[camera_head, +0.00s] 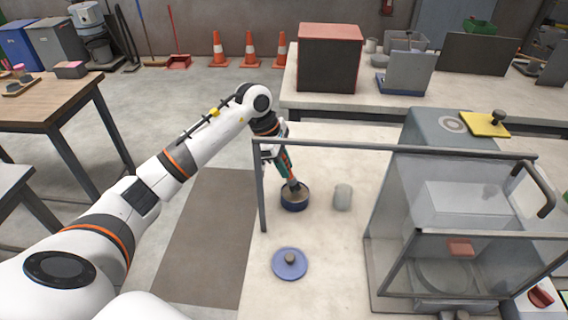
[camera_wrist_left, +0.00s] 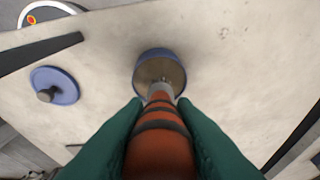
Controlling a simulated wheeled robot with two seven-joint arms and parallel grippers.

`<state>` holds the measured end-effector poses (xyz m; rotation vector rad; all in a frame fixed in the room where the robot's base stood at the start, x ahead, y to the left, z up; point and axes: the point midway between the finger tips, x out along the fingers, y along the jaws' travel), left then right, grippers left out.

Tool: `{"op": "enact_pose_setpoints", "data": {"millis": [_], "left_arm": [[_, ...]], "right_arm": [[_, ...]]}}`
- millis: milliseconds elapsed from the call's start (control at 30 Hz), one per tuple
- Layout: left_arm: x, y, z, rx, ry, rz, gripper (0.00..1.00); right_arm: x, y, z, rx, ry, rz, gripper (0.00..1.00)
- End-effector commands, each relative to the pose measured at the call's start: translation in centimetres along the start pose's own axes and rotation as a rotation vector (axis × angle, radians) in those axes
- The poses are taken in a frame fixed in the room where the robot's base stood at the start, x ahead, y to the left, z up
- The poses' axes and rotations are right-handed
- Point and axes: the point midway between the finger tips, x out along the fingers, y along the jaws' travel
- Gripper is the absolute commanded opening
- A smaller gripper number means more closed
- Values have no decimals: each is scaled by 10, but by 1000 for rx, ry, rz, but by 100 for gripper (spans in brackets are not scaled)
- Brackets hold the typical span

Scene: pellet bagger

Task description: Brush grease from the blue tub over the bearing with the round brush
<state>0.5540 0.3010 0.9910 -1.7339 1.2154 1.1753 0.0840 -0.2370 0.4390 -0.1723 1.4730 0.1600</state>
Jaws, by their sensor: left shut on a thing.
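My left gripper (camera_head: 284,168) is shut on the round brush (camera_wrist_left: 158,140), which has an orange handle with dark bands. It holds the brush pointing down, with green fingers on both sides of the handle in the left wrist view. The brush's tip is at the open blue tub (camera_head: 294,206), inside its rim as seen from above; its depth is hard to tell. The tub also shows in the left wrist view (camera_wrist_left: 140,78), with brownish content. Its likely lid, a blue disc with a grey knob (camera_head: 289,268), lies apart on the table. I cannot clearly identify the bearing. My right gripper is out of view.
A grey metal frame (camera_head: 262,200) stands close beside my left gripper, its bar passing above the table. A grey cylinder (camera_head: 342,197) stands right of the tub. The machine with clear panels (camera_head: 410,180) fills the right. The table front (camera_head: 335,285) is clear.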

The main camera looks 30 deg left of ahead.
Motion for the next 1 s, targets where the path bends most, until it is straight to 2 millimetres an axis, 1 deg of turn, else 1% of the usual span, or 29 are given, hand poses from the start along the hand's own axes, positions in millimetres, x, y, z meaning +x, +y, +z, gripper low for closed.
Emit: {"op": "enact_pose_setpoints", "data": {"millis": [1000], "left_arm": [[10, 0, 4, 0, 0, 0, 1]], "right_arm": [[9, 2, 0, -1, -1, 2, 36]]}}
